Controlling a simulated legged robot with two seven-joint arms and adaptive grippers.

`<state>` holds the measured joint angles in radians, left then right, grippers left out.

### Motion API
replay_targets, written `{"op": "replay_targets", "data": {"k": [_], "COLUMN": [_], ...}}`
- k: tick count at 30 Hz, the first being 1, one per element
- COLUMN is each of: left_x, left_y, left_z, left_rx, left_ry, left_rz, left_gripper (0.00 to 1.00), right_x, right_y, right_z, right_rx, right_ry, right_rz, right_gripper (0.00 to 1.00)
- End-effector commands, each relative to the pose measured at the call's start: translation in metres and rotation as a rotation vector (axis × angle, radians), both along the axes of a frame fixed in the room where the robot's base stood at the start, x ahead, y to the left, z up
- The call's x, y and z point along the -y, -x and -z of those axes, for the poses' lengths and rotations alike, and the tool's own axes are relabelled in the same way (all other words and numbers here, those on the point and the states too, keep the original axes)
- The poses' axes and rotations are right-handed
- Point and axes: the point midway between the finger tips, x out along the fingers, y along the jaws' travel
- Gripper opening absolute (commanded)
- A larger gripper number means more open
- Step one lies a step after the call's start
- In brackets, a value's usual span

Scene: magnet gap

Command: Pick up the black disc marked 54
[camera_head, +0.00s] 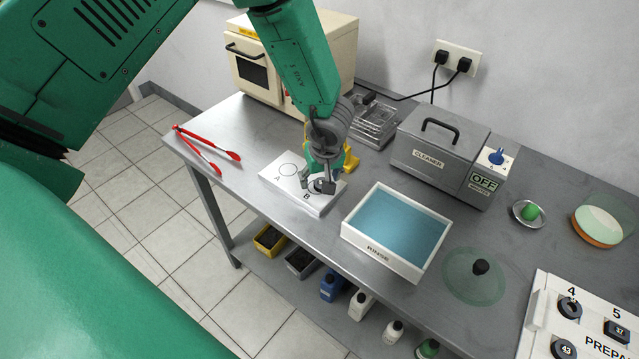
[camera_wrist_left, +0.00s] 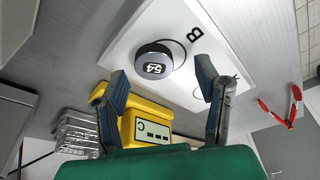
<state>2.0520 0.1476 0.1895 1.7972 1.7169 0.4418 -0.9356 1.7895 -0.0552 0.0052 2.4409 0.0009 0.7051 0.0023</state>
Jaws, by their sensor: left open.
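The black disc marked 54 (camera_wrist_left: 154,61) sits on the white plate (camera_wrist_left: 128,40) by the letter B in the left wrist view, its grey top facing up. In the head view the plate (camera_head: 272,180) lies on the table with circles A and B, and the disc is largely hidden by my gripper there. My left gripper (camera_head: 318,184) is over the B end of the plate. In the left wrist view the left gripper (camera_wrist_left: 162,84) is open, its two fingers apart and empty, with the disc just beyond the gap between the fingertips. My right gripper is not in view.
The rinse tray (camera_head: 350,236) is right of the plate, the grey cleaner box (camera_head: 439,160) behind. Red tongs (camera_head: 207,147) lie left. Bare table separates plate and tongs.

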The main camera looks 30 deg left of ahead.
Motion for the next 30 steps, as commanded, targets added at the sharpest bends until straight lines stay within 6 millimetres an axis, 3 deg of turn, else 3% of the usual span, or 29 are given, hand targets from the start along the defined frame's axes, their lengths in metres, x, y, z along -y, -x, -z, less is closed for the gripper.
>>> {"op": "replay_targets", "data": {"k": [3, 11, 13, 16, 30], "left_x": [-0.001, -0.004, -0.004, -0.005, -0.005], "left_y": [-0.003, -0.003, -0.003, -0.003, -0.003], "left_z": [0.012, 0.016, 0.016, 0.016, 0.010], "left_rx": [0.000, 0.002, 0.002, 0.001, -0.002], "left_ry": [-0.004, 0.001, 0.001, 0.002, -0.002], "left_rz": [-0.001, 0.000, 0.000, 0.000, -0.002], "left_gripper": [0.58, 0.58, 0.40, 0.05, 0.03], "right_x": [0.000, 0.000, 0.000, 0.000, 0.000], "right_y": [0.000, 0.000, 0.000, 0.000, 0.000], "right_z": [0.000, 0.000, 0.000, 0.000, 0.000], "right_rx": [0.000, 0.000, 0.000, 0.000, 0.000], "right_ry": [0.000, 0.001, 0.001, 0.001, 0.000], "right_rz": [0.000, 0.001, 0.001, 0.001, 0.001], "right_gripper": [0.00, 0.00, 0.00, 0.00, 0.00]}}
